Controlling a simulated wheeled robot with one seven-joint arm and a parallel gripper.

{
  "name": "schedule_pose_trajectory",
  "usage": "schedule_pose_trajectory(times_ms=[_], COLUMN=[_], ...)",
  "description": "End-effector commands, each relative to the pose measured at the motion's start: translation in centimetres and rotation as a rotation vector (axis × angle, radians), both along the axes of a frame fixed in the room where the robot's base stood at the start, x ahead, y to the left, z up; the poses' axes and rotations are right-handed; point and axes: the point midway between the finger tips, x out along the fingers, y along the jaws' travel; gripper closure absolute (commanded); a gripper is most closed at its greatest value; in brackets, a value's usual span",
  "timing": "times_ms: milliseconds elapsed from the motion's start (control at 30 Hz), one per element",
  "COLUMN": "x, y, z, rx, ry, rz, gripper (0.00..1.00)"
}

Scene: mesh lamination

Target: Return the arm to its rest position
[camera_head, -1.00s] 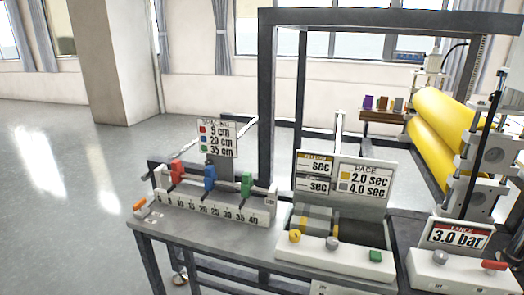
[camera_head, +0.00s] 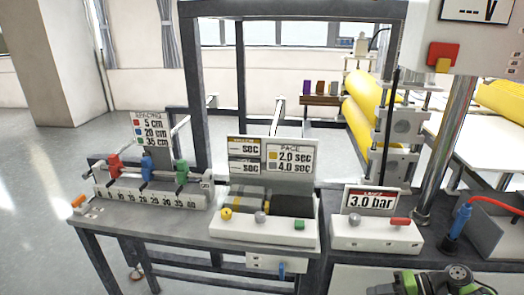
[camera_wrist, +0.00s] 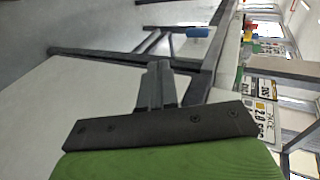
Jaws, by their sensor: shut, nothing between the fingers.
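My gripper (camera_wrist: 157,82) shows in the wrist view. Its dark grey fingers are together and empty, pointing away from a black plate and my green wrist housing. Nothing touches the fingertips in that view. In the head view, a green and black part at the bottom right seems to be my own arm, but the fingers cannot be made out there.
The grey bench (camera_head: 160,246) carries a slider scale (camera_head: 150,196), a pace panel (camera_head: 268,226) and a 3.0 bar panel (camera_head: 372,232). Yellow rollers (camera_head: 362,118) stand behind.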

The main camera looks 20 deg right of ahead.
Motion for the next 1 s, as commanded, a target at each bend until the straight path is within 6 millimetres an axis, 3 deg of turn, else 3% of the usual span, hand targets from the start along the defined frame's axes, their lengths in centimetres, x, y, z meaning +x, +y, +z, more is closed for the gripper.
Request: schedule_pose_trajectory(times_ms=[267, 367, 533, 667, 767, 900, 1000], x=[4.6, 6.2, 7.4, 6.0, 3.8, -0.7, -4.3], y=[5.7, 9.1, 17.0, 22.8, 26.6, 30.6, 32.2], z=[6.2, 9.3, 16.2, 21.3, 24.9, 29.0, 30.9], rx=[-0.148, -0.245, -0.505, -0.719, -0.869, -1.032, -1.1], ry=[0.164, 0.238, 0.357, 0.377, 0.339, 0.227, 0.114], rz=[0.191, 0.27, 0.383, 0.41, 0.4, 0.354, 0.314], gripper=[1.0, 1.0, 1.0, 1.0, 1.0, 1.0, 1.0])
